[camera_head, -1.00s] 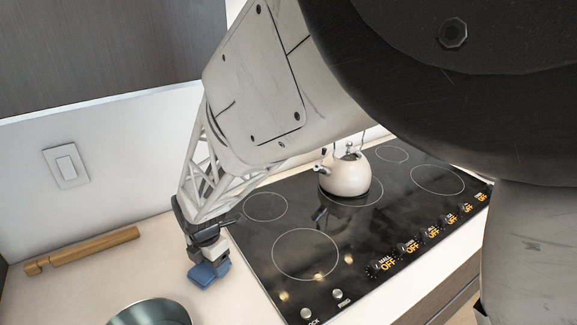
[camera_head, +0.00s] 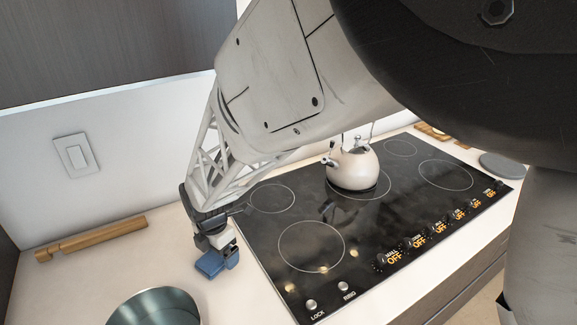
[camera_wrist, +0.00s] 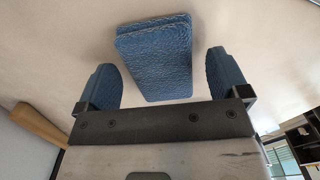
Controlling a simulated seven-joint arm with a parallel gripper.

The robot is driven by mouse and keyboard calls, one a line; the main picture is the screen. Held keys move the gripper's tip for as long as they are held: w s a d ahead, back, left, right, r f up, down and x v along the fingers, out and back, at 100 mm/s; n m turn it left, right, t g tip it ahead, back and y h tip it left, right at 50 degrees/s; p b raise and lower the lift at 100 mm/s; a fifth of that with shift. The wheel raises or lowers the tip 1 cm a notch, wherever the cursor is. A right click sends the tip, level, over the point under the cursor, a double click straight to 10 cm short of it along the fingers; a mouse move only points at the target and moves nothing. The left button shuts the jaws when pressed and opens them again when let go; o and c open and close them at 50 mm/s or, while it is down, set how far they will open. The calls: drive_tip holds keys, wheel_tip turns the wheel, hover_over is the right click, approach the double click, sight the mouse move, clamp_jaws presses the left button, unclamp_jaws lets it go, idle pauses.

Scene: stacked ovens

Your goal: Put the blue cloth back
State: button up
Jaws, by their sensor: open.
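The blue cloth (camera_head: 210,264) is a small folded, textured block on the pale counter, left of the cooktop. In the wrist view the cloth (camera_wrist: 155,62) lies ahead of and between my fingers, with a visible gap on each side. My gripper (camera_head: 220,250) is low over the counter at the cloth. The wrist view shows my gripper (camera_wrist: 163,85) open, its two blue-padded fingers spread wide and empty. The cloth's near end reaches between the fingertips; I cannot tell its exact height relative to them.
A black cooktop (camera_head: 312,245) with a cream kettle (camera_head: 353,167) lies to the right. A metal bowl (camera_head: 155,306) stands in front on the left. A wooden rolling pin (camera_head: 90,238) lies near the wall. Counter between pin and bowl is clear.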

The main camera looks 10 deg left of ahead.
drive_tip(key=shift+r, duration=2.5)
drive_tip(key=shift+w+d+r, duration=0.1)
drive_tip(key=shift+d, duration=0.05)
drive_tip(key=w+d+r+m, duration=0.1)
drive_tip(key=d+r+m, duration=0.35)
drive_tip(key=d, duration=0.45)
drive_tip(key=w+d+r+m+t, duration=0.1)
drive_tip(key=d+r+m, duration=0.3)
drive_tip(key=d, duration=0.5)
drive_tip(key=d+r+m, duration=0.3)
drive_tip(key=d+m, duration=0.3)
drive_tip(key=d, duration=0.3)
drive_tip(key=s+d+r+m, duration=0.1)
drive_tip(key=s+d+m, duration=0.6)
drive_tip(key=d, duration=0.4)
drive_tip(key=s+d+r+m+t, duration=0.1)
drive_tip(key=s+d+r+m, duration=0.1)
drive_tip(key=s+d+m, duration=0.5)
drive_tip(key=d+m, duration=0.3)
drive_tip(key=d, duration=0.1)
drive_tip(key=shift+r+t, duration=0.25)
drive_tip(key=shift+t, duration=0.05)
